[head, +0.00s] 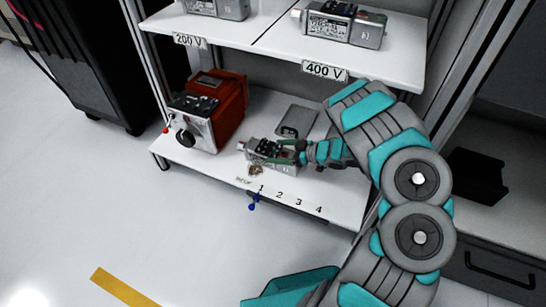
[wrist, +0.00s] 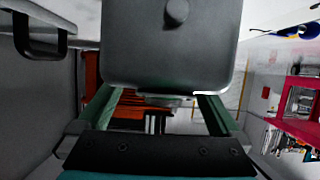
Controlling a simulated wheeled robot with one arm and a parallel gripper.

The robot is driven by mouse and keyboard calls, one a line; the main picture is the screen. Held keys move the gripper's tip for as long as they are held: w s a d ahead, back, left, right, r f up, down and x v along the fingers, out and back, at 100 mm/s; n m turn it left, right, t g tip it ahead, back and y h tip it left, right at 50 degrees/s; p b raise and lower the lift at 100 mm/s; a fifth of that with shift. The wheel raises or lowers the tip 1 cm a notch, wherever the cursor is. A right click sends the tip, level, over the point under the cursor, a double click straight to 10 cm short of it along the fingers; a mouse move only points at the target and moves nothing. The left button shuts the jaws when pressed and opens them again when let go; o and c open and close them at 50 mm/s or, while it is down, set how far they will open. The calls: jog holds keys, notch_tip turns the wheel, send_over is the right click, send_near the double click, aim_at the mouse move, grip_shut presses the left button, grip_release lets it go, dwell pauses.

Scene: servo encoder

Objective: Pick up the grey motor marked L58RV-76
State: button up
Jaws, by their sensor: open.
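A grey motor (head: 262,151) with a dark top lies on the lower white shelf. My gripper (head: 286,152) reaches it from the right, its green fingers open at the motor. In the wrist view a smooth grey body with a round knob (wrist: 168,55), seemingly this motor, fills the upper middle. It hides the fingertips of my gripper (wrist: 158,100); I cannot tell whether they touch it. Two other grey motors stand on the upper shelf, one above the 400 V sign (head: 345,25), one above the 200 V sign (head: 217,8). I cannot read L58RV-76 on any of them.
A red unit with a grey front (head: 204,110) stands left on the lower shelf (head: 335,190). A flat grey plate (head: 297,119) lies behind the motor. Numbers 1 to 4 and a blue-knobbed lever (head: 253,203) are at the front edge. The upper shelf (head: 270,45) hangs above.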

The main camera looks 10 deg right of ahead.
grip_shut()
dwell(0.8)
